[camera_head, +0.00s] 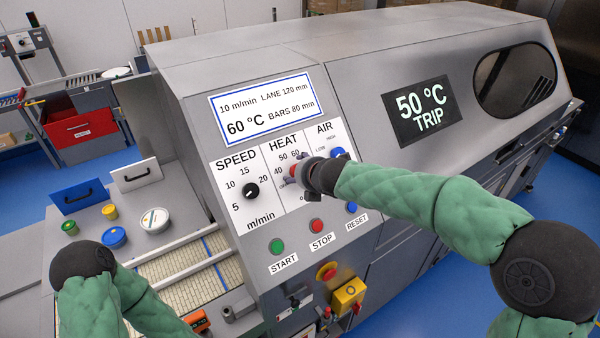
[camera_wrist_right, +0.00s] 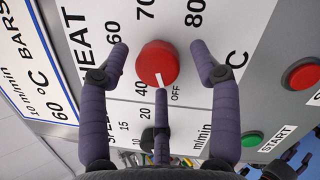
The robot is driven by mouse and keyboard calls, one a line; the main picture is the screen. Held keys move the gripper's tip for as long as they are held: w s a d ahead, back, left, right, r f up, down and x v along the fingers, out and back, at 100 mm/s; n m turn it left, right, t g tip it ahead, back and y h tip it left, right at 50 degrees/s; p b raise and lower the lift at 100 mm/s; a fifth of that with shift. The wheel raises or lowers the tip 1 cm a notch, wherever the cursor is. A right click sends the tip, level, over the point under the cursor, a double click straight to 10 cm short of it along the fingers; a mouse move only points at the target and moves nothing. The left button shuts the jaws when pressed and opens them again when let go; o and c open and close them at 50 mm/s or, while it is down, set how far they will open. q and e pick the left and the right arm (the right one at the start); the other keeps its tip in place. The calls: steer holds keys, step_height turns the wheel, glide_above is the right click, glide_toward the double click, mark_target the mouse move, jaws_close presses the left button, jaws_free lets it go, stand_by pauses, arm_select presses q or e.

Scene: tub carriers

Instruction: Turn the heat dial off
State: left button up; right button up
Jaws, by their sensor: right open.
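The heat dial (camera_wrist_right: 157,63) is a round red knob with a white pointer line, on the white HEAT scale of the machine's sloped panel. In the right wrist view its line points toward the gap between 40 and OFF; a finger partly covers this area. In the head view the red dial (camera_head: 294,170) is mostly hidden by my right gripper (camera_head: 304,177). In the right wrist view the right gripper (camera_wrist_right: 158,62) is open, with its purple fingers spread around the dial and visible gaps on both sides. My left arm shows at lower left; its gripper is not identifiable.
The black speed dial (camera_head: 251,190) is left of the heat scale, and the blue air knob (camera_head: 338,153) is right. Green start (camera_head: 277,246), red stop (camera_head: 316,226) and blue reset (camera_head: 351,207) buttons sit below. A dark display (camera_head: 422,109) reads 50 °C TRIP.

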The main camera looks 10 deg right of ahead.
steer(key=v, duration=1.2)
steer(key=shift+f, duration=0.1)
